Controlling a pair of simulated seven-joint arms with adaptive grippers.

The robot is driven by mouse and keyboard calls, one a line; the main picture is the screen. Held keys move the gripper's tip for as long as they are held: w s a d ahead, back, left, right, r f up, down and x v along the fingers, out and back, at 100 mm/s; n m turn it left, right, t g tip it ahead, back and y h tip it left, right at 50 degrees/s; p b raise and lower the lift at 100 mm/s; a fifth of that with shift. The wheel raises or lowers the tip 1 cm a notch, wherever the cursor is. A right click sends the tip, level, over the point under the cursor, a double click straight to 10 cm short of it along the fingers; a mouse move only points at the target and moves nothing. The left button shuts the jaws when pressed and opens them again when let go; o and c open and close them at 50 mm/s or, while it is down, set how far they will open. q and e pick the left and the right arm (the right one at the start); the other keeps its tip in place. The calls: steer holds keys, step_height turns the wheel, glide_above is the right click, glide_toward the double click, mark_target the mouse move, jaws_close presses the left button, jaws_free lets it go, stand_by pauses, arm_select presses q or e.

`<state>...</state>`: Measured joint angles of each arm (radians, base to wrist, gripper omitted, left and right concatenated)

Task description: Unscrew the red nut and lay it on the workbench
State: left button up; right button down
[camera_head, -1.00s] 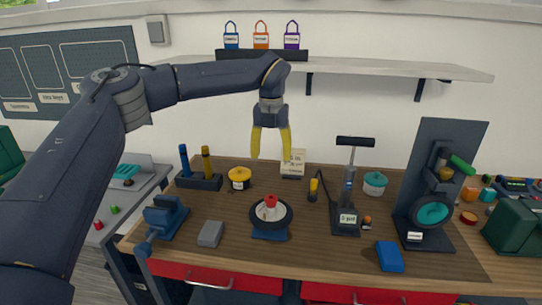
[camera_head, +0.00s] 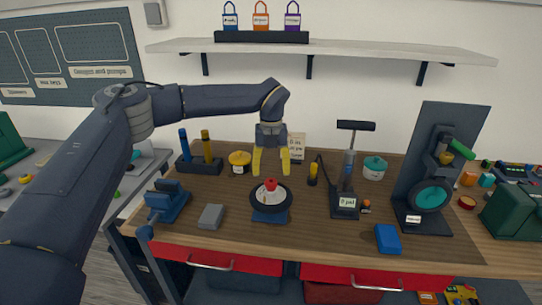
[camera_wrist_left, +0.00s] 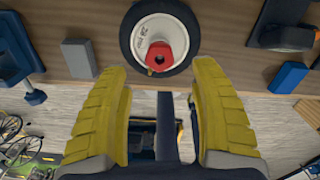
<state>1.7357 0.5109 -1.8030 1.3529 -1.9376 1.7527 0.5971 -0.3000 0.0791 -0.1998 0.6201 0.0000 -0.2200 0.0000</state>
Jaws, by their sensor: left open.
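The red nut (camera_head: 270,184) sits on top of the hub of a small black-tyred wheel (camera_head: 284,206), which lies flat on a blue stand (camera_head: 270,217) on the wooden workbench (camera_head: 310,232). In the left wrist view the red nut (camera_wrist_left: 158,56) shows in the middle of the white wheel, ahead of the fingers. My left gripper (camera_head: 271,172) is open and empty, with its yellow fingers pointing down just above and around the nut's line of sight; contact cannot be told. In the left wrist view the yellow fingers (camera_wrist_left: 160,100) are wide apart. My right gripper is not in view.
A grey block (camera_head: 210,216) and a blue vise (camera_head: 165,205) stand left of the wheel. A pump (camera_head: 346,200), a blue box (camera_head: 388,239) and a tall wheel stand (camera_head: 445,160) are to the right. Bare bench lies in front of the wheel.

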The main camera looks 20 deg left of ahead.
mark_target(271, 184)
arm_select(q)
steer(key=shift+f, duration=3.25)
